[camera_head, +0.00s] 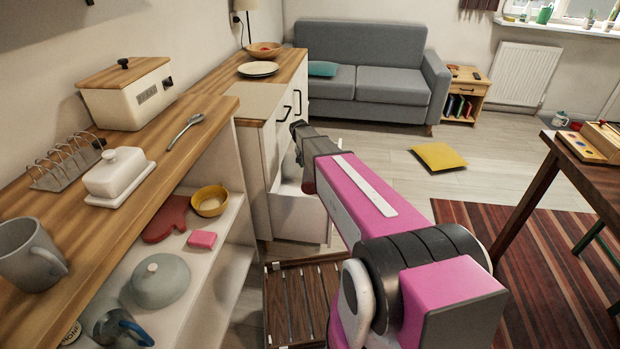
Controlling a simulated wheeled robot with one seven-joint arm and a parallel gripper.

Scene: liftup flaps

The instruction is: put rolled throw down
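I cannot make out a rolled throw anywhere in the head view. My arm reaches forward from the lower right, and its dark far end is beside the white cabinet with black handles (283,125). My gripper (299,130) is at or near that end, seen from behind and small. Its fingers cannot be made out clearly, and I see nothing held in it. A white drawer (297,213) of the cabinet stands pulled out below the arm's far end. The arm hides part of the drawer and the floor behind it.
A wooden counter (75,222) with open shelves below runs along the left. A slatted wooden crate (290,300) stands low in front. A grey sofa (391,84) is at the back. A yellow cushion (438,156) lies on the open floor. A table (581,168) stands right, over a striped rug (530,255).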

